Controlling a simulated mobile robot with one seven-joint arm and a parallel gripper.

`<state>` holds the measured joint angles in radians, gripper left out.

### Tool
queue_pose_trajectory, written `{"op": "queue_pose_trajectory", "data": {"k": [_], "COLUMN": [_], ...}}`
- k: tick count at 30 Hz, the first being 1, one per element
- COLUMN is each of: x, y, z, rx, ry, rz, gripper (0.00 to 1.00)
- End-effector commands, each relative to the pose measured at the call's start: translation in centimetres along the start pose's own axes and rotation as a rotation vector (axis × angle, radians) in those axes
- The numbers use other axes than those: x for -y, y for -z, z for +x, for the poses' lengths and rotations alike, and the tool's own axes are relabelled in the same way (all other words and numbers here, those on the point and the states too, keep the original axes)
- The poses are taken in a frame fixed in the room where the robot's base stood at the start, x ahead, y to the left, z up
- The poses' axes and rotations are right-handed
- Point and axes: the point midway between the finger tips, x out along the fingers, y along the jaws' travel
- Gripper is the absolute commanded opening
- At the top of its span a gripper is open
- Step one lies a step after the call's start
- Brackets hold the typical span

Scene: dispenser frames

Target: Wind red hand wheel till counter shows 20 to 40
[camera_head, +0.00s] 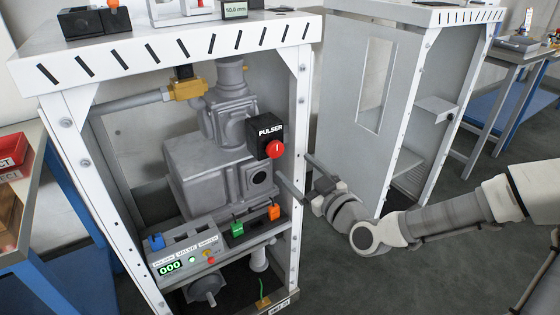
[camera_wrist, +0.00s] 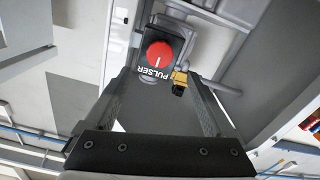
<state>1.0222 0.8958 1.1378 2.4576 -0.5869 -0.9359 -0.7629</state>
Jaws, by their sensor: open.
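The red hand wheel (camera_head: 275,150) is a small round knob with a white mark on the black PULSER box (camera_head: 264,131), inside the frame near its right post. The counter (camera_head: 170,268) on the lower panel reads 000 in green. My gripper (camera_head: 293,168) is open and empty, just right of the wheel, its fingers pointing into the frame beside the right post. In the wrist view the wheel (camera_wrist: 158,55) lies beyond the tips of my open gripper (camera_wrist: 158,76), roughly centred between them. It looks apart from the fingers.
The white right post (camera_head: 299,130) stands close to my fingers. Behind the box are grey pump housings (camera_head: 205,170) and a brass fitting (camera_head: 186,88). A lower shelf holds green and orange blocks (camera_head: 273,212). A second white cabinet (camera_head: 365,100) stands at right; open floor lies between.

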Motion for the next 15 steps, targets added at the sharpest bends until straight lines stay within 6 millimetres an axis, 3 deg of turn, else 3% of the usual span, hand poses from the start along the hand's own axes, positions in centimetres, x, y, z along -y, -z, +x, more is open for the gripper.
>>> {"op": "queue_pose_trajectory", "data": {"k": [6,15], "x": [0.1,0.0], "y": [-0.1,-0.1], "z": [4.7,7.9], "rx": [-0.003,0.0], "ry": [0.001,0.0], "rz": [0.0,0.0], "gripper": [0.89,0.89]}}
